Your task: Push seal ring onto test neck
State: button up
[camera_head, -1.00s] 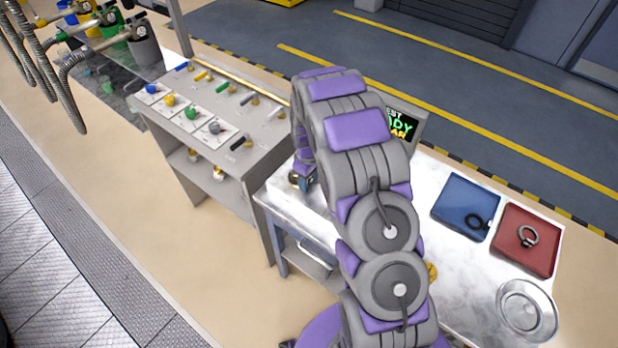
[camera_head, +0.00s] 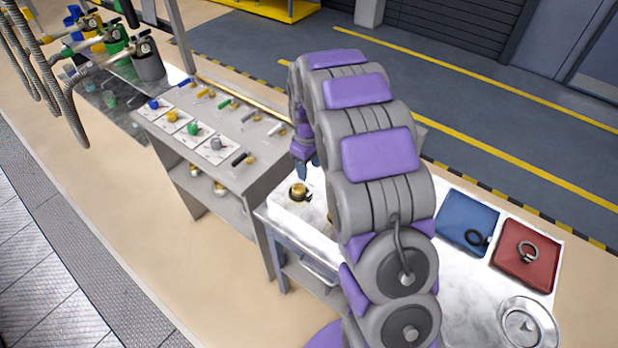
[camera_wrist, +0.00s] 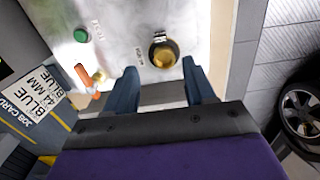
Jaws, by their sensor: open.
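The brass test neck (camera_head: 300,190) stands on the pale bench at its left end. In the wrist view, the neck (camera_wrist: 163,60) shows a dark band around its brass top; I cannot tell whether this is a seal ring pushed on. My gripper (camera_head: 308,172) is just above the neck and apart from it. In the wrist view, my gripper (camera_wrist: 163,82) has its two blue fingers spread with nothing between them, and the neck lies beyond the tips. A black ring (camera_head: 478,238) lies in the blue tray (camera_head: 462,214). A grey ring (camera_head: 527,253) lies on the red tray (camera_head: 520,275).
A green button (camera_wrist: 81,35) and an orange-handled brass valve (camera_wrist: 88,76) sit near the neck. A job card (camera_wrist: 38,95) reads BLUE and what looks like 42 MM. A round clear dish (camera_head: 527,325) is at the bench's right. A grey valve stand (camera_head: 215,140) is at left.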

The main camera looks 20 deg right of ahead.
jog(key=shift+r, duration=1.8)
jog(key=s+a+r+m+b, duration=0.1)
jog(key=s+r+m, duration=0.1)
jog(key=s, duration=1.1)
jog(key=s+a+r+m+g+b, duration=0.1)
jog(key=s+a+r+m, duration=0.1)
jog(key=s, duration=1.1)
jog(key=s+a+r+m+b, duration=0.1)
jog(key=s+r+m+b, duration=0.1)
jog(key=s, duration=1.2)
jog(key=shift+a+r+m+g, duration=0.25)
jog(key=shift+r+m+g, duration=0.1)
jog(key=shift+m, duration=0.25)
jog(key=shift+s+d, duration=0.1)
jog(key=shift+d, duration=0.05)
